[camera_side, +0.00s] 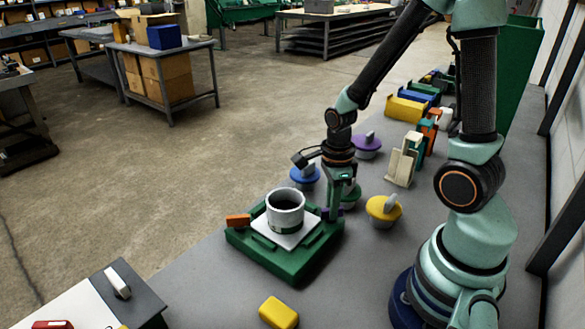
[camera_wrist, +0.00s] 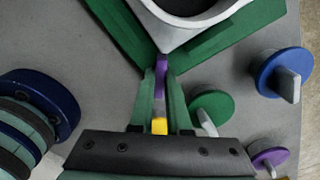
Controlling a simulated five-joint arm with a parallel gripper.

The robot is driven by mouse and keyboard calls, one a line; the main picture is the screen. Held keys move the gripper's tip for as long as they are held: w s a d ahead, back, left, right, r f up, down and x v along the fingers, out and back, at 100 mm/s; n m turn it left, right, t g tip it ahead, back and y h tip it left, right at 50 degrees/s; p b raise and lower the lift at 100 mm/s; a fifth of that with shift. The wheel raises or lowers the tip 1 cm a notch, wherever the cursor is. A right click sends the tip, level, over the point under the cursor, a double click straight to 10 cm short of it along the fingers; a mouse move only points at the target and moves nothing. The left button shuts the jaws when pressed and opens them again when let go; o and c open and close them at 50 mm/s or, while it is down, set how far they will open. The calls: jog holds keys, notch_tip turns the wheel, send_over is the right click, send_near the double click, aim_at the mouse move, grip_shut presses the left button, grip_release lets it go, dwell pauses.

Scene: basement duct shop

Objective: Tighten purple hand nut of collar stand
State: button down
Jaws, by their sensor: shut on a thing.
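The collar stand is a green base (camera_side: 285,262) with a white plate and a grey ring-shaped collar (camera_side: 286,212) upright on it. In the wrist view its green edge (camera_wrist: 262,14) and the collar's pale rim show at the top. The purple hand nut (camera_wrist: 161,64) is at the stand's corner, between the fingers of my gripper (camera_wrist: 161,85). My gripper is shut on it. A small yellow part (camera_wrist: 159,126) shows between the fingers, nearer the palm. In the side view my gripper (camera_side: 332,207) points down at the stand's right corner and mostly hides the purple nut.
An orange block (camera_side: 238,221) sits at the stand's left corner. A yellow block (camera_side: 279,312) lies in front. Coloured bins (camera_side: 405,108) line the back.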

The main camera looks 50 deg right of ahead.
jog(key=shift+m, duration=0.6)
jog(key=c, duration=0.9)
grip_release()
jog(key=shift+r, duration=0.1)
notch_tip(320, 180, up, 12)
